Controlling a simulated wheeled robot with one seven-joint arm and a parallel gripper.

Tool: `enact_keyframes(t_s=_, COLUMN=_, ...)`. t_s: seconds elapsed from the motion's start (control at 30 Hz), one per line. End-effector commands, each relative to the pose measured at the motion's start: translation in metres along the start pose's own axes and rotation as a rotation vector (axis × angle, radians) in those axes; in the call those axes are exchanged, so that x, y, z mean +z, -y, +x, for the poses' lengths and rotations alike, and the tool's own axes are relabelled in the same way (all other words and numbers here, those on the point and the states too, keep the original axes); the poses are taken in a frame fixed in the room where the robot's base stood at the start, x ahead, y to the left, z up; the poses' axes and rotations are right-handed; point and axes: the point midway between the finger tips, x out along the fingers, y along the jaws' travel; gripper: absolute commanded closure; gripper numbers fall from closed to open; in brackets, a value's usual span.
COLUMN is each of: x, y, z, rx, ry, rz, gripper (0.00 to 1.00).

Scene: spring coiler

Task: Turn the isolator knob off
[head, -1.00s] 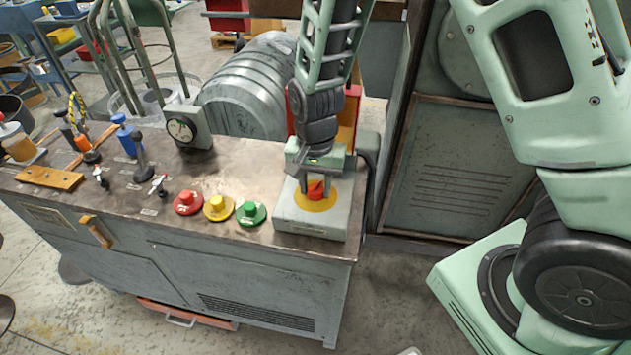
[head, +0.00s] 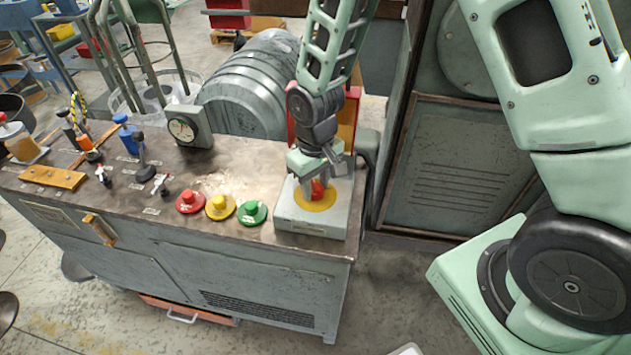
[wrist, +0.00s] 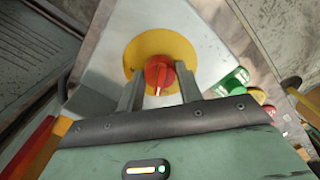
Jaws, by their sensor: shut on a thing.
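The isolator knob (head: 318,189) is red and sits on a yellow disc (head: 313,203) on top of a pale grey box (head: 311,221) at the right end of the bench. In the wrist view the knob (wrist: 159,75) shows a white pointer mark toward the gripper's palm. My gripper (head: 318,186) comes down from above and is shut on the knob, one finger on each side. It also shows in the wrist view (wrist: 160,84). The fingers partly hide the knob in the head view.
Red (head: 190,201), yellow (head: 220,206) and green (head: 252,212) push buttons stand left of the box. A dial gauge (head: 184,130) and several levers stand further left. A red and yellow cabinet (head: 347,120) is close behind my gripper.

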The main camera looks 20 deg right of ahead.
Motion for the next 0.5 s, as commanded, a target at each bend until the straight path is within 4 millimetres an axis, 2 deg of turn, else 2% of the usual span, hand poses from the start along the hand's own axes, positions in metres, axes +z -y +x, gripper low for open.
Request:
enact_keyframes(t_s=0.2, x=-0.0011, y=-0.0006, z=-0.0014, rx=0.0, ry=-0.003, rz=-0.143, gripper=0.87)
enact_keyframes(t_s=0.5, x=-0.001, y=-0.0003, z=-0.0009, rx=0.0, ry=-0.002, rz=-0.252, gripper=0.87)
